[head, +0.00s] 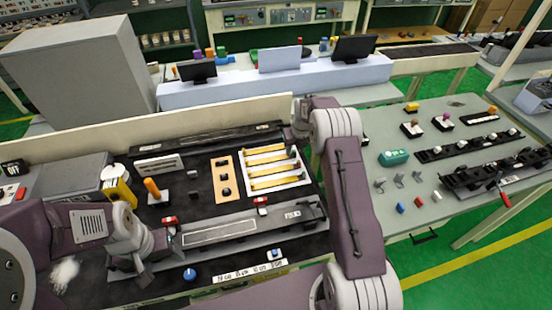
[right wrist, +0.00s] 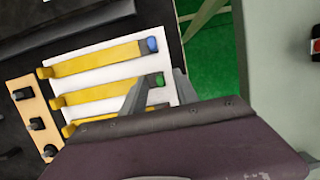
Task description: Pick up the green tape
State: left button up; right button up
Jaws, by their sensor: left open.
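Several yellow strips lie side by side on a white board (head: 296,165), which also shows in the right wrist view (right wrist: 100,80). There, one strip ends in a blue tab (right wrist: 151,45) and the strip below it ends in a green tab, the green tape (right wrist: 157,80). My right gripper (right wrist: 161,84) is open over the strips' right end, with the green tab between its fingers in the picture. I cannot tell its height or any contact. In the head view the right gripper (head: 299,135) is at the board's far right corner. My left gripper (head: 160,254) is open and empty, low at the left.
A tan strip with black knobs (head: 223,177) lies left of the board. A long grey fixture (head: 225,232) lies in front. A yellow cylinder (head: 117,188) stands at the left. A second table at the right carries a teal block (head: 393,158) and several small parts.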

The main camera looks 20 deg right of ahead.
grip_shut()
jog(key=shift+r, duration=0.15)
